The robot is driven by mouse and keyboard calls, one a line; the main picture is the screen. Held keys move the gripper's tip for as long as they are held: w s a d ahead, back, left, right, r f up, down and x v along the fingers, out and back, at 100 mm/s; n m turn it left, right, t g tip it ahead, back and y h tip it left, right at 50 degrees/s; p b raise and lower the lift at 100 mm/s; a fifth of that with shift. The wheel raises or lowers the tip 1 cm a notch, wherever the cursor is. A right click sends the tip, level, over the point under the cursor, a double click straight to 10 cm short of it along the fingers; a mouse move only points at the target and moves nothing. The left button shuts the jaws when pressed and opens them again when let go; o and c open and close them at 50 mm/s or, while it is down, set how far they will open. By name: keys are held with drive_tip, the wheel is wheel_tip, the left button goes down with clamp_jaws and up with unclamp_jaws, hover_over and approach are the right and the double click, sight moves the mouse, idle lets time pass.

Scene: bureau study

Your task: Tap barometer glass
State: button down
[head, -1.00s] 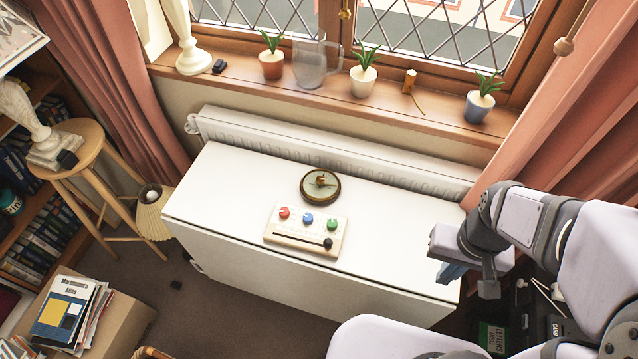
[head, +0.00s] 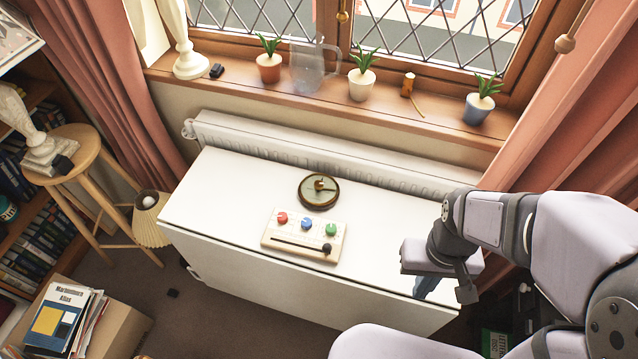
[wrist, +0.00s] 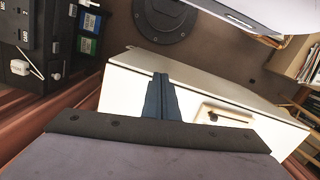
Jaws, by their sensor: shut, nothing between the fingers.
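The barometer (head: 319,190) is a round, brown-rimmed dial with a greenish face and a brass-coloured piece at its middle. It lies on the white table (head: 225,190), behind a pale board with red, blue and green knobs. My gripper (head: 424,288) is at the table's right end, well to the right of the barometer and apart from it. In the wrist view my gripper (wrist: 160,82) shows its dark fingers together, with nothing between them. The barometer is not clearly visible in the wrist view.
The knob board (head: 304,236) has a slider with a black knob and lies in front of the barometer. It also shows in the wrist view (wrist: 226,117). A white radiator (head: 330,155) runs behind the table. Potted plants and a glass jug (head: 308,68) stand on the sill.

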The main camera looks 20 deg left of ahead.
drive_tip(key=a+f+n+g+b, duration=0.1)
drive_tip(key=a+f+n+b, duration=0.25)
drive_tip(key=a+f, duration=0.35)
drive_tip(key=w+a+f+n+t+b, duration=0.25)
drive_tip(key=w+a, duration=0.55)
drive_tip(key=a, duration=0.5)
drive_tip(key=w+a+r+m+t, duration=0.2)
drive_tip(key=w+a+r+m, duration=0.6)
drive_tip(key=w, duration=0.5)
drive_tip(key=shift+a+r+t+p, duration=0.4)
drive_tip(key=shift+a+r, duration=0.25)
drive_tip(key=shift+a, duration=0.15)
